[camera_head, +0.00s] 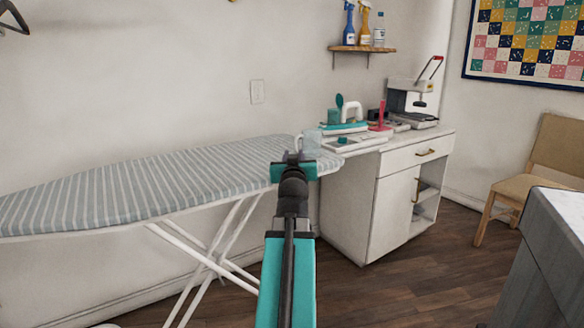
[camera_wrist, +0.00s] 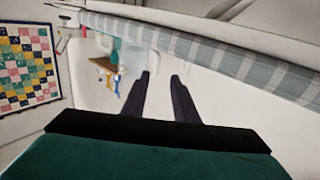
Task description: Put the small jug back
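A small translucent pale jug (camera_head: 311,143) shows in the head view near the right end of the ironing board (camera_head: 110,190), with its handle towards the left. It looks upright. My gripper (camera_head: 293,157) is in front of the jug and slightly left in the picture, partly covering the board's edge. In the wrist view, my two dark fingers (camera_wrist: 160,74) stand apart with a pale gap between them. I make out nothing held there. The jug's outline is not clear in the wrist view, and its base is partly hidden in the head view.
A wall shelf (camera_head: 362,49) holds bottles. A chair (camera_head: 530,180) and a grey-sided counter (camera_head: 545,260) are at the right.

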